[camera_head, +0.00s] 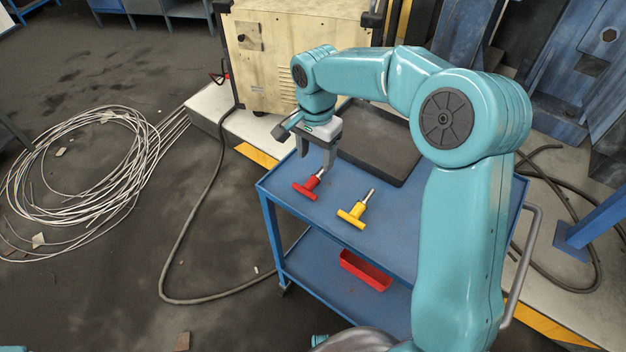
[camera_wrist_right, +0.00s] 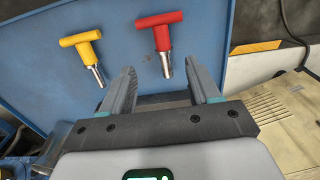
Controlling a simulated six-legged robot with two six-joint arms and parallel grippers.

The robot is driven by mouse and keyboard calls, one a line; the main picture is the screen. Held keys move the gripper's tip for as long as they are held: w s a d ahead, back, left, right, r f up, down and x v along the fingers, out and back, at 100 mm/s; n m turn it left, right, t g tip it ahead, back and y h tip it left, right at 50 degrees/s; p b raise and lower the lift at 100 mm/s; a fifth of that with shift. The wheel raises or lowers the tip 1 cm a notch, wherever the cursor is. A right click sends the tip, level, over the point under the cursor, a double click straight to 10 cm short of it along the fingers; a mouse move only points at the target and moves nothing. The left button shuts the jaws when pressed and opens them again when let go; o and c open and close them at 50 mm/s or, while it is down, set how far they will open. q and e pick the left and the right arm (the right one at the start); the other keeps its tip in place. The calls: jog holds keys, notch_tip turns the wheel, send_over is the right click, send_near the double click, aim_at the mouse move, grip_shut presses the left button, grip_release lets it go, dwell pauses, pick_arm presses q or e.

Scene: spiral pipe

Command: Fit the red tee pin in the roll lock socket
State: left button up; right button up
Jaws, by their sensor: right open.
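The red tee pin (camera_head: 306,188) lies on the blue cart's top shelf near its left edge. It also shows in the right wrist view (camera_wrist_right: 156,36), its red handle away from me and its metal shank toward the fingers. My right gripper (camera_head: 315,163) is open and empty, pointing down close above the red pin. In its wrist view the fingers (camera_wrist_right: 160,84) are apart, and the pin lies beyond them, not between the tips. I cannot make out the roll lock socket in either view. My left gripper is not in view.
A yellow tee pin (camera_head: 352,214) lies right of the red one. A dark flat tray (camera_head: 400,174) rests behind on the blue cart (camera_head: 292,216). A red bin (camera_head: 365,270) sits on the lower shelf. A beige cabinet (camera_head: 270,50) stands behind.

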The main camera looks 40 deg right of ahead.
aim_at(313, 179)
jog(key=f, duration=0.3)
jog(key=shift+s+a, duration=0.1)
jog(key=shift+a, duration=0.15)
jog(key=f, duration=0.5)
jog(key=shift+w+f, duration=0.15)
jog(key=shift+w, duration=0.1)
grip_shut()
